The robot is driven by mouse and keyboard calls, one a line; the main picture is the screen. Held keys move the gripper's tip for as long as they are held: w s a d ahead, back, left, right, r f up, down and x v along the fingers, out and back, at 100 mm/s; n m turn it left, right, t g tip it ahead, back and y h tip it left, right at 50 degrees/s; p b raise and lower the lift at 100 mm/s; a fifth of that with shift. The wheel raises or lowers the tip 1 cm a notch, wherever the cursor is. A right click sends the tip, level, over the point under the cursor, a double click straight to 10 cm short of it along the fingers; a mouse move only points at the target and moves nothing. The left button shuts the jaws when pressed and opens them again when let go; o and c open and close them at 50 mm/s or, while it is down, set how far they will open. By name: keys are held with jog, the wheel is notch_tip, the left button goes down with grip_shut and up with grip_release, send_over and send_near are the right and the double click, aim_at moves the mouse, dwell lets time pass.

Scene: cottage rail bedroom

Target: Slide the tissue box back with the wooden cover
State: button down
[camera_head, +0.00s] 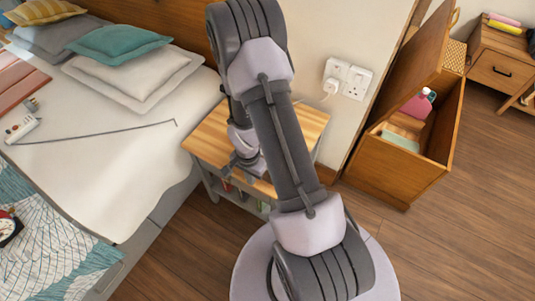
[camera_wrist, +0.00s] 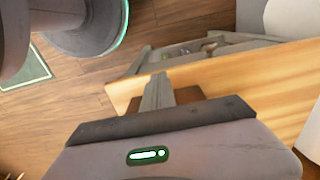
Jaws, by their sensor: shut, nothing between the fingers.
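My gripper (camera_wrist: 158,80) is shut and empty, low over the wooden top of the bedside table (camera_wrist: 265,80). In the head view my gripper (camera_head: 243,168) is at the table's front part, partly hidden by my arm. A small brown patch (camera_wrist: 188,94) shows beside and behind the fingers in the wrist view, near the table edge. It may be the wooden cover, but I cannot tell for sure, nor whether the fingers touch it. I cannot make out a tissue box; my arm hides part of the table top (camera_head: 208,135).
The bed (camera_head: 110,190) with pillows (camera_head: 118,42) stands left of the table. A wall socket (camera_head: 347,78) with a plug is behind it. An open wooden chest (camera_head: 395,170) holding a pink bottle (camera_head: 417,105) stands to the right. Floor (camera_head: 455,235) is clear at front right.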

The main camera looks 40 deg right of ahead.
jog(key=shift+d, duration=0.1)
jog(key=shift+w+d+b, duration=0.3)
jog(key=shift+w+d, duration=0.85)
jog(key=shift+d, duration=2.25)
jog(key=shift+w+d+b, duration=0.3)
jog(key=shift+w+d, duration=0.85)
jog(key=shift+d, duration=2.2)
jog(key=shift+w+d+b, duration=0.3)
jog(key=shift+w+d, duration=0.85)
jog(key=shift+d, duration=2.25)
jog(key=s+a+r+p, duration=0.1)
jog(key=a+r+p, duration=0.3)
jog(key=r, duration=0.6)
jog(key=shift+s+p, duration=0.15)
jog(key=shift+p, duration=1.1)
